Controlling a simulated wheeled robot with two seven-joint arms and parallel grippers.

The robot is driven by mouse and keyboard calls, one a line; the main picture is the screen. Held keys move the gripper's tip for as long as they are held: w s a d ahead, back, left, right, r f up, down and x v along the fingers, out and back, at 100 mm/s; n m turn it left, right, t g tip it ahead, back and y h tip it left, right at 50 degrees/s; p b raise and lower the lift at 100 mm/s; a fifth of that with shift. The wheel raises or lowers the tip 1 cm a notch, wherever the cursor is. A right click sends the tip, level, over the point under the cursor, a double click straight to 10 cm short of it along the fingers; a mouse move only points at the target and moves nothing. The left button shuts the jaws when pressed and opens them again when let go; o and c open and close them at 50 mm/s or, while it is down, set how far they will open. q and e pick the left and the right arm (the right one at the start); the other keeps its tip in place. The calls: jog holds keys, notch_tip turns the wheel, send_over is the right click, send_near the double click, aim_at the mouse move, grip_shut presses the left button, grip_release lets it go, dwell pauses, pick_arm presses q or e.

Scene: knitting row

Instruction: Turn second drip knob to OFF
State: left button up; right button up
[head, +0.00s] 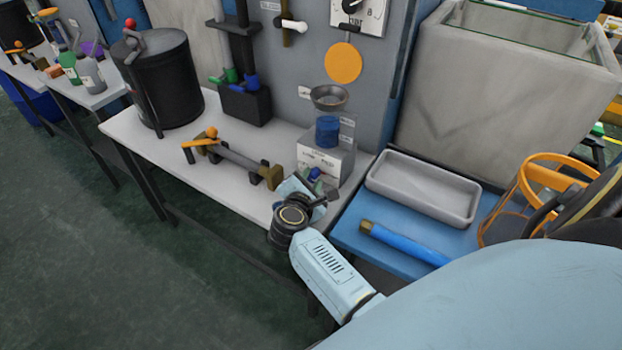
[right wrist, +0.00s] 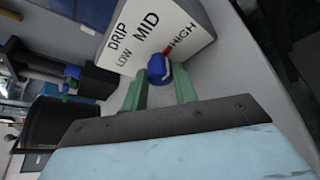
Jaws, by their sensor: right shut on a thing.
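The white drip box (head: 325,162) stands at the right end of the white table, against the grey panel. In the right wrist view its face (right wrist: 150,35) reads DRIP, LOW, MID and HIGH; no OFF mark shows. The blue knob (right wrist: 158,70) has a red pointer (right wrist: 168,51) aimed between MID and HIGH, nearer HIGH. My right gripper (right wrist: 160,84) has its green fingers on either side of the knob and is shut on it. In the head view my right gripper (head: 316,186) is at the box's front and partly hides the knob. My left gripper is not in view.
A metal bowl (head: 328,97) is above the box. A brown-ended bar fixture (head: 240,160) lies left of the gripper. A grey tray (head: 424,188) and a blue cylinder (head: 405,243) are on the blue surface to the right. A black drum (head: 160,80) stands further left.

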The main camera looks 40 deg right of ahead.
jog(key=shift+w+a+r+n+g+p, duration=0.1)
jog(key=shift+r+n+g+p, duration=0.05)
jog(key=shift+n+g+p, duration=0.7)
jog(key=shift+n+g, duration=0.25)
jog(key=shift+n, duration=0.3)
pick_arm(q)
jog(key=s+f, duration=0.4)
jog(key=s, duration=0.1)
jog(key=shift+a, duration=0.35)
pick_arm(e)
jog(key=shift+w+n+g, duration=0.1)
jog(key=shift+n+g, duration=0.3)
jog(key=shift+n, duration=0.2)
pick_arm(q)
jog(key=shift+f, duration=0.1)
pick_arm(e)
jog(key=o, duration=1)
jog(key=shift+r, duration=0.1)
